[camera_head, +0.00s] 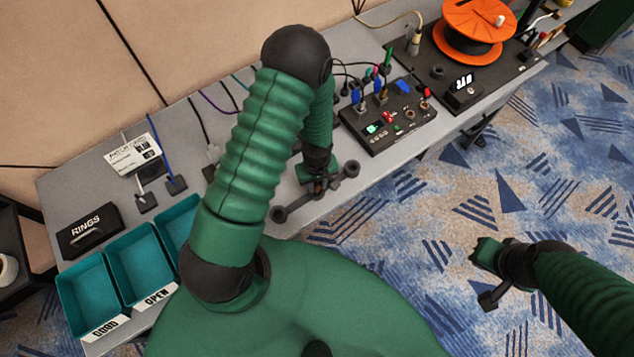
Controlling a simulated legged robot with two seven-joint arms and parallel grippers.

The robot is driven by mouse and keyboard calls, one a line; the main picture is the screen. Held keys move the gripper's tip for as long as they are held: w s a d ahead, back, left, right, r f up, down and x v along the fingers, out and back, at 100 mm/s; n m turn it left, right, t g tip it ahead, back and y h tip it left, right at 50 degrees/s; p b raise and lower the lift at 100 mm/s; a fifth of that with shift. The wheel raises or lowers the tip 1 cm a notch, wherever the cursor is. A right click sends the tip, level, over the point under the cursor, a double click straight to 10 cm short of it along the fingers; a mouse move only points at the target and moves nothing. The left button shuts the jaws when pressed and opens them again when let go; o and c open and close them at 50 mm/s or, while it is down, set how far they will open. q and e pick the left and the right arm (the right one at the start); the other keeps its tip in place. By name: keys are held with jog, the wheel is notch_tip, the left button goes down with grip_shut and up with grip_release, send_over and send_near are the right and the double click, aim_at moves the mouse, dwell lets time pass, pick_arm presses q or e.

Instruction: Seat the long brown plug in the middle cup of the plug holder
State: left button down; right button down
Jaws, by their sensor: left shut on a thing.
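The plug holder (298,204) is a dark bar with round cups at its ends, lying near the front edge of the grey table. One end cup is at the lower left and the other at the upper right. My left gripper (318,178) points down over the middle of the holder and is shut on the long brown plug (319,187), of which only a small brown bit shows. The gripper hides the middle cup, so I cannot tell how deep the plug sits. My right gripper (480,250) is over the carpet, away from the table; its jaws are unclear.
A black panel (388,115) with plugs and lights stands right of the holder, with an orange reel (478,22) beyond. Teal bins (87,294), a black RINGS box (88,231) and a white sign (134,155) are at the left. Cables run along the back.

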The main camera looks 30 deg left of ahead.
pick_arm(q)
jog(key=c, duration=1.1)
grip_release()
notch_tip(320, 180, up, 17)
jog(key=shift+f, duration=0.15)
